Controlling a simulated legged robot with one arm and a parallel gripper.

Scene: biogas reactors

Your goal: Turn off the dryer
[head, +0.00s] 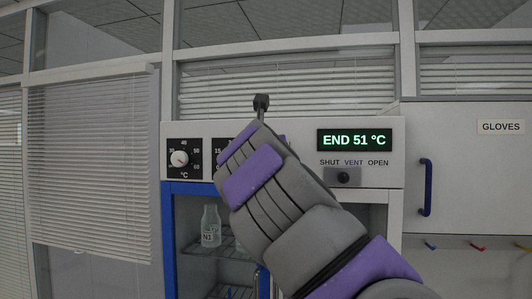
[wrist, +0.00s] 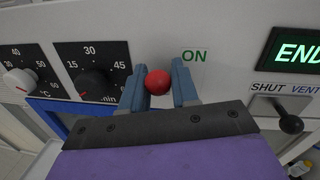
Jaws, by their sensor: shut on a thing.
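The dryer (head: 225,129) has a white front panel above a blue-edged door. Its green display (head: 354,140) reads END 51 °C. In the wrist view, a red ball-ended knob (wrist: 157,82) sticks out of the panel (wrist: 225,25), left of a green ON label (wrist: 194,56). My gripper (wrist: 159,90) is shut on the red knob, with one blue-grey finger on each side. In the head view my arm covers the knob and the fingers.
A temperature dial (head: 180,158) and a timer dial (wrist: 92,83) sit left of the knob. A dark vent lever (head: 343,178) is under the display. A bottle (head: 210,226) stands inside the dryer. A GLOVES cabinet (head: 465,155) with a blue handle (head: 426,187) adjoins the right.

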